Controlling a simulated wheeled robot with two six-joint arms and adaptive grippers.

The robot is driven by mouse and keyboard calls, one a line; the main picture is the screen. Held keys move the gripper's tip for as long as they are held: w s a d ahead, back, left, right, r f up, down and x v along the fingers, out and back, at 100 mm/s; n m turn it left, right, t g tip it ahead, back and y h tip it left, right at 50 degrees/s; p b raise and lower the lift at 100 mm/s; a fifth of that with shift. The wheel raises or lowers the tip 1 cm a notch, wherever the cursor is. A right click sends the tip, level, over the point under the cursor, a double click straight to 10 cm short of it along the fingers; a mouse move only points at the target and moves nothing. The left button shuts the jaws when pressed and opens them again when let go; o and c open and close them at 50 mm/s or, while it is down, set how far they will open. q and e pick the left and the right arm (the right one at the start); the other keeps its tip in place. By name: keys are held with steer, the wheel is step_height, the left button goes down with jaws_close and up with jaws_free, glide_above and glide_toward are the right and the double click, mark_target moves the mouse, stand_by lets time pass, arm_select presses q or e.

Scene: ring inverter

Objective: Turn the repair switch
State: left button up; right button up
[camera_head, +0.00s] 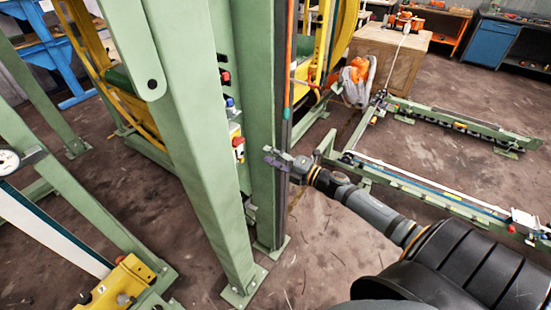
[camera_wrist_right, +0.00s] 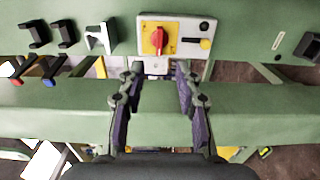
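A red rotary switch on a yellow plate (camera_wrist_right: 158,39) is mounted on a light grey box (camera_wrist_right: 185,27), ahead of my right gripper in the right wrist view. This switch also shows in the head view (camera_head: 238,142), on the green post. My right gripper (camera_wrist_right: 160,78) is open, its two purple-padded fingers apart with nothing between them. The switch appears just beyond the fingertips, apart from them as far as I can tell. In the head view, my right gripper (camera_head: 268,155) is right of the switch, beside the post. My left gripper is not in view.
Green posts (camera_head: 195,130) stand close to my right gripper. Black clips (camera_wrist_right: 65,33) and red and blue handles (camera_wrist_right: 48,82) are to the left. Open floor (camera_head: 330,250) lies in front.

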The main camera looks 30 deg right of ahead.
steer(key=shift+v, duration=0.85)
